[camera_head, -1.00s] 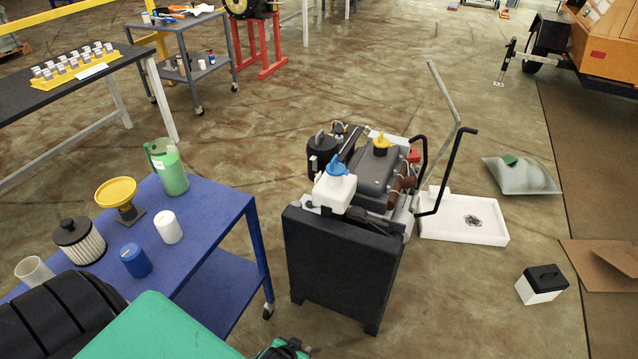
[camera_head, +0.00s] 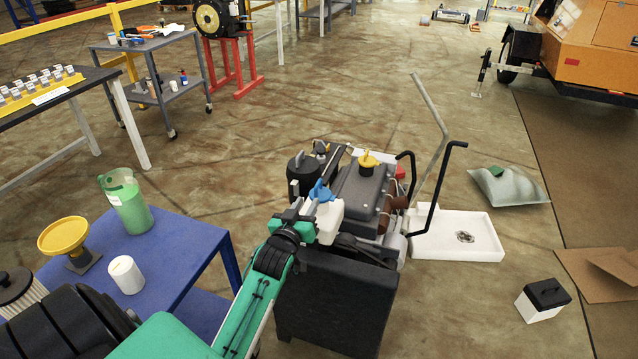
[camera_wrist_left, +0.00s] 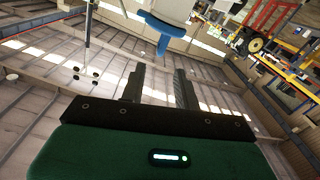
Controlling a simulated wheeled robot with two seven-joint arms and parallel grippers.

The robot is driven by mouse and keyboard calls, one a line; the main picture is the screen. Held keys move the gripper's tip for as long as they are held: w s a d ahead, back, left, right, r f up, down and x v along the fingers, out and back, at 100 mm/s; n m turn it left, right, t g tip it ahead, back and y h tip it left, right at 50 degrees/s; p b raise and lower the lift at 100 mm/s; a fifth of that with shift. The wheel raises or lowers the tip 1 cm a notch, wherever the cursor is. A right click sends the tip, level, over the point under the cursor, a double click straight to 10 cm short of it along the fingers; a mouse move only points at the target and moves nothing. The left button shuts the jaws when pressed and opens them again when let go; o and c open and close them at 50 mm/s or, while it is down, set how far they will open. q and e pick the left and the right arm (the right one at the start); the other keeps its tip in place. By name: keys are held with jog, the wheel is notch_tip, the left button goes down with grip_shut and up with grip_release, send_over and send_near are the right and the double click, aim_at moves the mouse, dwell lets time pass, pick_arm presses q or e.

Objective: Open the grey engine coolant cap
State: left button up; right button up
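The engine unit (camera_head: 358,190) stands on the floor in the middle of the head view. A blue winged cap (camera_head: 319,191) sits on its white tank (camera_head: 328,218). A dark grey-black knob (camera_head: 299,156) tops the black canister, and a yellow cap (camera_head: 368,160) sits on the engine cover. My right gripper is out of view.
A blue table (camera_head: 190,243) at left holds a green jug (camera_head: 126,203), a yellow funnel (camera_head: 63,236) and a white canister (camera_head: 125,274). The black radiator (camera_head: 335,300) fronts the engine. Bent black handles (camera_head: 434,190) rise on its right. A white tray (camera_head: 480,230) lies behind right.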

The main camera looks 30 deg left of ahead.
aim_at(319, 181)
pick_arm(q)
jog(key=x, duration=1)
jog(key=shift+w, duration=0.25)
grip_shut()
